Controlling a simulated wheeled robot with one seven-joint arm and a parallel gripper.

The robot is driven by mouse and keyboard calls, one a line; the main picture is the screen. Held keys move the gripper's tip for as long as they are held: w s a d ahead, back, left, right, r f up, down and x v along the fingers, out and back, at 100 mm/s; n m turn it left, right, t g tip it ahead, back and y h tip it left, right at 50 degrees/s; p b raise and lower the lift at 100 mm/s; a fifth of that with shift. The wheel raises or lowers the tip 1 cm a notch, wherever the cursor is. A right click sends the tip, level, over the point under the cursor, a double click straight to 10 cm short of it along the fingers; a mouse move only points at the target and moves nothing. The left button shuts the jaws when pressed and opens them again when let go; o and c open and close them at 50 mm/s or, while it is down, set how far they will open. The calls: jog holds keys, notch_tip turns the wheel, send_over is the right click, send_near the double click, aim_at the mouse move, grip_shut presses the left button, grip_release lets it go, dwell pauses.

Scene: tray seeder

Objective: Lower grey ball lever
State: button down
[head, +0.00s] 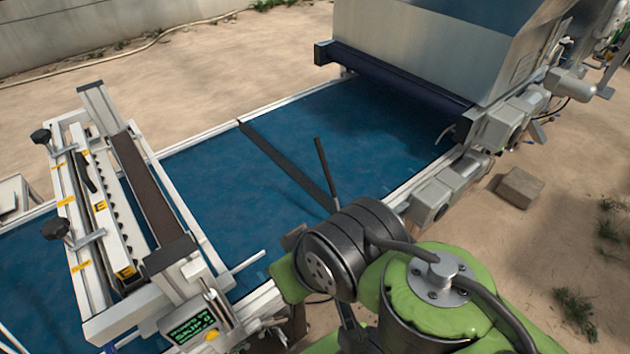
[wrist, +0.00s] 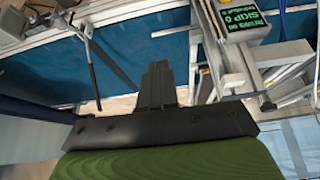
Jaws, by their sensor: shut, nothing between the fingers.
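I cannot clearly make out a grey ball on any lever in either view. A slim dark rod (head: 325,170) stands tilted over the blue belt in the head view, left of my arm. A similar dark rod shows at the upper left of the wrist view (wrist: 92,62). A pale rod (head: 248,261) sticks out beside the control box in the head view. My gripper (wrist: 158,70) is shut and empty, with its fingers over the near side of the machine in the wrist view. In the head view my arm hides most of that area.
The control box (head: 190,322) with a green display stands at the lower left, and also in the wrist view (wrist: 243,19). The blue belt (head: 225,170) runs under a large metal hopper (head: 420,50). Motor boxes (head: 435,190) line the near rail. A brown block (head: 520,187) lies on the sandy ground.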

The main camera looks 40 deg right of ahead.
jog(key=shift+a, duration=0.1)
jog(key=w+d+f+m+y+p, duration=0.2)
jog(key=w+d+m, duration=0.6)
jog(key=w+d, duration=0.5)
jog(key=s+d+f+m+t, duration=0.2)
jog(key=d+m, duration=0.1)
jog(key=d, duration=0.5)
jog(key=s+d+f+m+t+p, duration=0.1)
jog(key=d+m, duration=0.3)
jog(key=d, duration=0.4)
jog(key=shift+s+d+f+t+y, duration=0.2)
jog(key=shift+s+f+t+y, duration=0.1)
jog(key=shift+s+f+t, duration=0.15)
jog(key=shift+w, duration=0.1)
